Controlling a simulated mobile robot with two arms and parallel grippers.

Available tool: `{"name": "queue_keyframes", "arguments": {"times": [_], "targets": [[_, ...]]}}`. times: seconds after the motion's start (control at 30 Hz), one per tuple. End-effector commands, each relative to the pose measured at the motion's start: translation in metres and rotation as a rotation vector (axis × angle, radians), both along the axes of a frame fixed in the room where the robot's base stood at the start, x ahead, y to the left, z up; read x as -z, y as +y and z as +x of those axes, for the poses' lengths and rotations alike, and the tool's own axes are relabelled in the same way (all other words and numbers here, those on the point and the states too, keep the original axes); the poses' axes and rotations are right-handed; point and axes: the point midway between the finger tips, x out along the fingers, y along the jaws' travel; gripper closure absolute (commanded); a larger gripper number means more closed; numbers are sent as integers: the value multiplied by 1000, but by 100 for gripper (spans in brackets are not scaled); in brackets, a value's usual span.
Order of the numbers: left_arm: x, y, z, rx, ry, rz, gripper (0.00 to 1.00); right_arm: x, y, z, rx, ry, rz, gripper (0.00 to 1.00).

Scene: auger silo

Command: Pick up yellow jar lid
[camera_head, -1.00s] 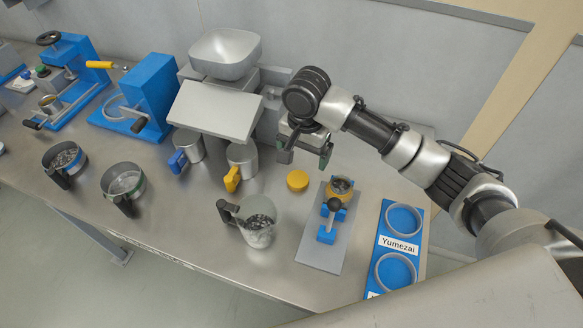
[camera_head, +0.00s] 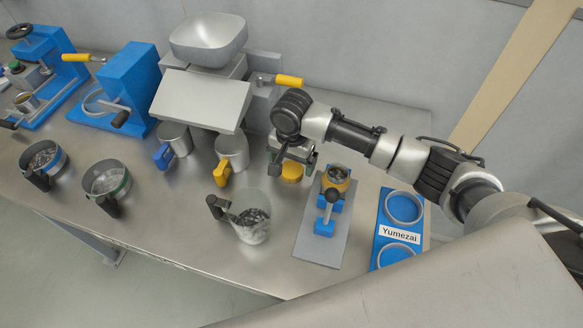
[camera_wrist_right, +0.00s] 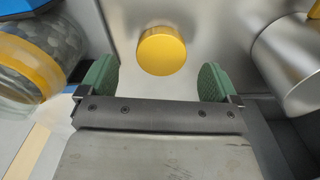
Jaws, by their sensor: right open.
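The yellow jar lid (camera_head: 292,171) lies on the steel table, partly hidden by my right gripper in the head view. In the right wrist view the lid (camera_wrist_right: 162,50) is a round yellow disc just beyond the fingertips, centred between them. My right gripper (camera_head: 291,162) is above the lid. Its green finger pads (camera_wrist_right: 158,82) are wide apart with nothing between them. My left gripper is not in view.
A clamp stand holding a jar (camera_head: 336,176) stands right of the lid. A metal cup with yellow handle (camera_head: 233,150) is to its left. A clear jug (camera_head: 249,217) stands in front. A blue Yumezai tray (camera_head: 398,232) is at the right.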

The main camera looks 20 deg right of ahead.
Motion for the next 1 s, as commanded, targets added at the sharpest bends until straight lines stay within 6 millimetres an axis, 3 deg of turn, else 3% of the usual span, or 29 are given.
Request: {"name": "queue_keyframes", "arguments": {"times": [0.2,0.5,0.8,1.0], "targets": [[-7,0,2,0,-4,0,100,29,0,2,1,2,-1,8],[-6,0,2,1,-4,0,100,33,0,3,0,0,0,9],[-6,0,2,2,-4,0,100,33,0,3,0,0,0,55],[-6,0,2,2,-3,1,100,33,0,3,0,0,0,57]]}}
